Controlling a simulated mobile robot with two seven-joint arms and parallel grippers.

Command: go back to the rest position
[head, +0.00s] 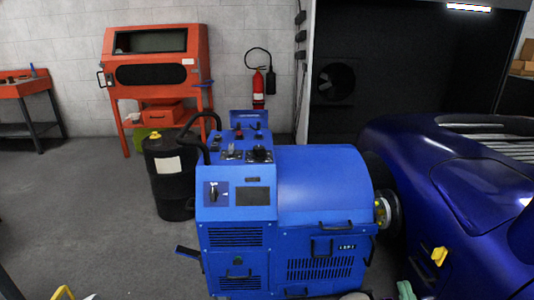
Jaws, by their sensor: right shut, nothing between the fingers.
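My right gripper (417,292) shows only as a small dark part at the bottom edge, right of centre, in front of the blue car's side. It is shut, with nothing seen in it. Most of it and of its arm is out of the picture. My left gripper is not in view. The blue dynamometer (322,185) stands upright in the middle, apart from my right gripper, with its hub side towards the car.
The blue car (460,185) fills the right side. A black drum (172,185) stands left of the dynamometer. A red cabinet (155,42) and a fire extinguisher (258,90) are at the back wall. A red bench (25,88) is far left.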

